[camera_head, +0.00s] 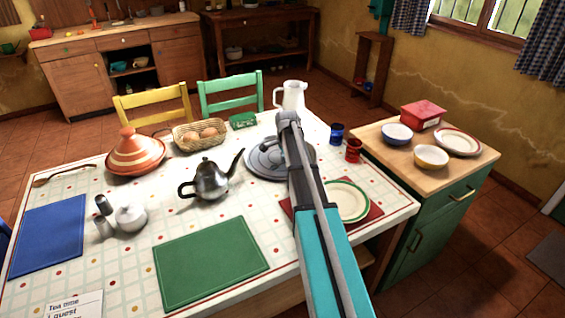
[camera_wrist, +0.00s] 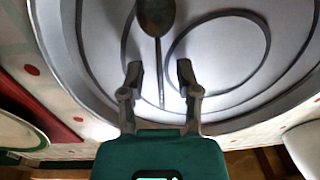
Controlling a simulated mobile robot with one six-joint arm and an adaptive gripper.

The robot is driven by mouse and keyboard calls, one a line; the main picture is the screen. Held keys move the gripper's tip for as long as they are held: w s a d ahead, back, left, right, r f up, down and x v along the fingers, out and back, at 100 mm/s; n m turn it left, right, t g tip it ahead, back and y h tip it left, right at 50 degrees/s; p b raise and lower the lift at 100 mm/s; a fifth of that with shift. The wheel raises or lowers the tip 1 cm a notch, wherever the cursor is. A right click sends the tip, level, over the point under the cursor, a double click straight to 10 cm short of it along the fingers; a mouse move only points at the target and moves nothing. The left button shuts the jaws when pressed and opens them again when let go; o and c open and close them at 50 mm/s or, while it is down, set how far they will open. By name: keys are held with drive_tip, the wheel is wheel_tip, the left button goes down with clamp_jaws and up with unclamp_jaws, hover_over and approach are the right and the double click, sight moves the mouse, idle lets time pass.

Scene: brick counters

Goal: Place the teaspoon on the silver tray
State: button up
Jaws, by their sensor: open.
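The silver tray (camera_head: 256,170) is a round grey tray on the tablecloth, partly behind my arm; it fills most of the wrist view (camera_wrist: 228,102). The teaspoon (camera_wrist: 157,18) appears to lie on the tray, its dark bowl at the top edge of the wrist view and its thin handle running down between my fingers. My gripper (camera_wrist: 160,74) is open over the tray, a finger on each side of the handle, with a gap on both sides. In the head view the teaspoon cannot be made out, and my gripper's fingertips are too small to tell.
A dark teapot (camera_head: 207,180) stands left of the tray and a white jug (camera_head: 291,95) behind it. Red and blue mugs (camera_head: 353,151) and a plate (camera_head: 352,201) on a red napkin are to the right. A green mat (camera_head: 210,262) lies in front.

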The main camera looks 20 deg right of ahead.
drive_tip(key=shift+r, duration=0.1)
wheel_tip(320, 180, up, 12)
drive_tip(key=p, duration=1.2)
drive_tip(key=shift+s, duration=0.35)
idle(0.4)
drive_tip(key=shift+a, duration=0.1)
drive_tip(key=s+a+n, duration=1.7)
drive_tip(key=s+a, duration=0.7)
drive_tip(key=s, duration=0.1)
drive_tip(key=shift+n+g, duration=0.3)
